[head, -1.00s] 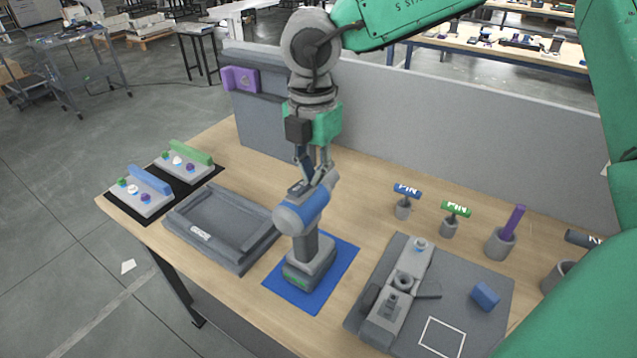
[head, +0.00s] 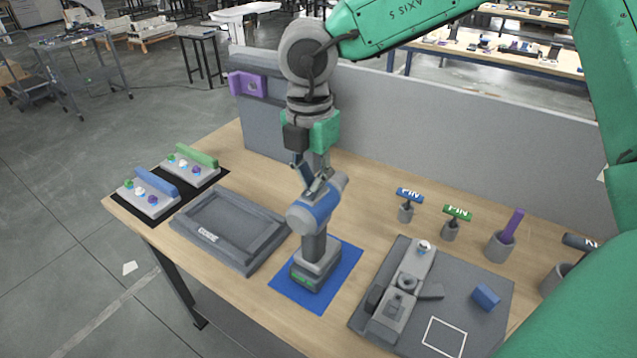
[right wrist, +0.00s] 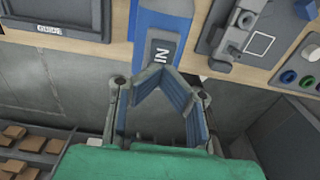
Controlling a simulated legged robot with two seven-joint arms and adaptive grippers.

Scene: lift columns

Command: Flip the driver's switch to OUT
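The driver (head: 312,240) is blue and grey and stands upright on a blue mat (head: 341,286). My right gripper (head: 318,190) points down at the back of the driver's blue head. In the right wrist view, my right gripper (right wrist: 163,72) has its fingertips drawn together in a point, with nothing seen between them. They are close to the dark switch (right wrist: 161,54) on the driver, which carries the letters IN. I cannot tell if they touch it. My left gripper is not in view.
A grey tray (head: 207,236) lies left of the mat. A grey fixture board (head: 463,324) with a blue block (head: 486,297) lies right. Several holders with labelled bits stand behind the board. A grey panel (head: 440,125) closes the table's back.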

